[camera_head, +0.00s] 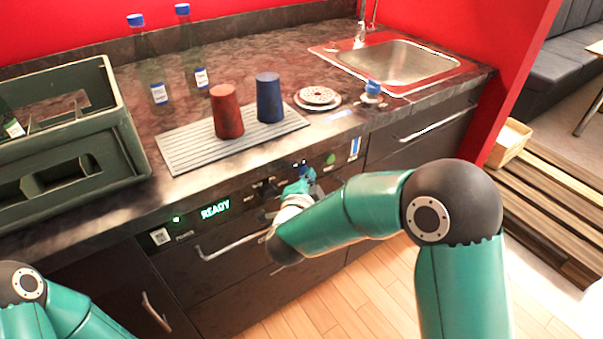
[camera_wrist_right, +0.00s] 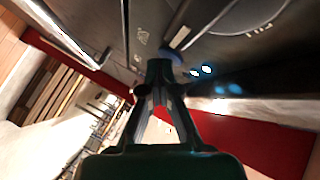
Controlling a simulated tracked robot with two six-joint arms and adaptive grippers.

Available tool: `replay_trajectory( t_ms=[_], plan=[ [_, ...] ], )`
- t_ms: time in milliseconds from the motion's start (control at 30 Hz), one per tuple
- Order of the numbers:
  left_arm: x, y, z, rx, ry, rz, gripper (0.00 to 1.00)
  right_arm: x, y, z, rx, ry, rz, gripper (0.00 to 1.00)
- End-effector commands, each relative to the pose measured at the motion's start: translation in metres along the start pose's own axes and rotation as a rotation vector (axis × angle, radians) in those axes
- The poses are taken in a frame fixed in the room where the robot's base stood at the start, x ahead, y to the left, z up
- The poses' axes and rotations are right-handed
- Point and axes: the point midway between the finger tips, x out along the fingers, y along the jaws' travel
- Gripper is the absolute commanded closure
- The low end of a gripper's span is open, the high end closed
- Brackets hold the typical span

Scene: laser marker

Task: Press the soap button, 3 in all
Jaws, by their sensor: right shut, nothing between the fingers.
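The control panel on the counter front has a lit READY display (camera_head: 215,208) and a green button (camera_head: 330,159). A blue button (camera_head: 306,172) sits left of the green one, partly hidden by my right gripper (camera_head: 303,181). No soap label can be read. My right gripper is shut and empty, its tip at the blue button; I cannot tell whether they touch. In the right wrist view the closed fingertips (camera_wrist_right: 160,68) lie close to a blue round part (camera_wrist_right: 173,56). My left gripper is outside the view.
A red cup (camera_head: 227,112) and a blue cup (camera_head: 269,98) stand on a ribbed mat (camera_head: 182,157). A green crate (camera_head: 122,120), two bottles and a sink (camera_head: 400,65) are on the counter. A drawer handle (camera_head: 225,247) juts out below the panel.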

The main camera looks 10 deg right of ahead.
Motion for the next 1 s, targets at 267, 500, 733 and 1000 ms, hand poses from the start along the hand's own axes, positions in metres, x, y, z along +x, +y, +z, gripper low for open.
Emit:
replay_trajectory(
  t_ms=[267,500,733,1000],
  plan=[
    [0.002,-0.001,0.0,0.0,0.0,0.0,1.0,-0.002,0.002,-0.001,0.0,-0.001,-0.001,1.0],
    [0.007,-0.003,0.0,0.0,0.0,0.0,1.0,-0.01,0.008,-0.006,0.0,-0.001,-0.001,1.0],
    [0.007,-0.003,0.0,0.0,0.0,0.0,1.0,-0.011,0.008,-0.007,0.0,-0.001,-0.001,1.0],
    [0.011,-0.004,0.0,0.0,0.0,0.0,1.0,-0.016,0.012,-0.01,0.0,-0.001,-0.001,1.0]
  ],
)
